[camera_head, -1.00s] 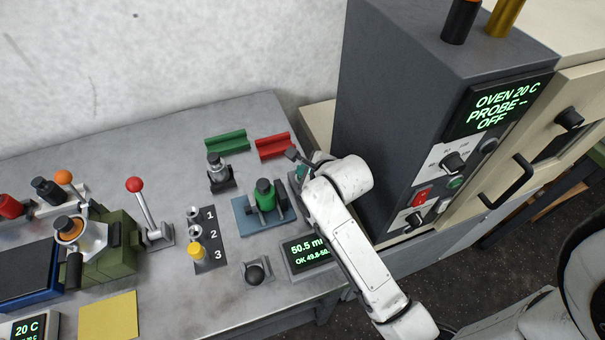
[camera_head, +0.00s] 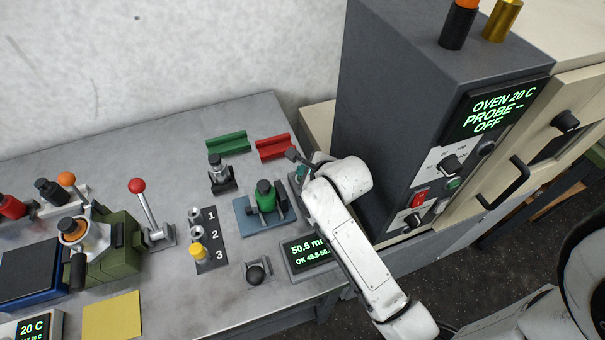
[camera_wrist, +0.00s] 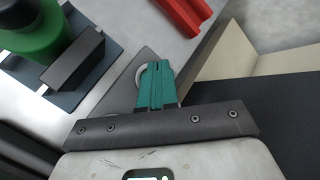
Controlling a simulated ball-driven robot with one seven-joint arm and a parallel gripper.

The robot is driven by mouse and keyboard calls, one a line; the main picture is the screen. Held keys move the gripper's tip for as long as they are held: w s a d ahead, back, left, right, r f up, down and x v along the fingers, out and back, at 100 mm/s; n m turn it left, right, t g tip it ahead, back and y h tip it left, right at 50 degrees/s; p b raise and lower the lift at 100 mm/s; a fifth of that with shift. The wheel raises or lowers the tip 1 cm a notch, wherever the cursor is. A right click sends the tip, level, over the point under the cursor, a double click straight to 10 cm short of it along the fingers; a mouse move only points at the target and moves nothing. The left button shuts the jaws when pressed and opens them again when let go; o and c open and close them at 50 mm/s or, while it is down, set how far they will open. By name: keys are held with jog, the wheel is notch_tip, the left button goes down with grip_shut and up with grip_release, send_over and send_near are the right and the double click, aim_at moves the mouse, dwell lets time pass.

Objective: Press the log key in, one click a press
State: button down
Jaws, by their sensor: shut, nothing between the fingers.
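My gripper (camera_wrist: 155,68) shows in the wrist view with its teal fingers together and nothing between them. The fingertips overlap a pale ring (camera_wrist: 140,77) on a grey plate (camera_wrist: 122,82). This may be the log key, but the fingers hide most of it and I cannot tell if they touch it. In the head view my gripper (camera_head: 301,168) is at the bench's right end, right of the green-topped fixture (camera_head: 265,196), partly hidden by my arm. The display (camera_head: 307,251) reads about 50.5, with an OK line below.
A red V-block (camera_head: 273,147) and green V-block (camera_head: 228,141) lie behind the fixture. The dark oven cabinet (camera_head: 400,110) rises close on the right. Bare bench lies at the back left.

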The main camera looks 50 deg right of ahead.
jog(key=shift+r+p, duration=1.4)
jog(key=shift+r, duration=1.6)
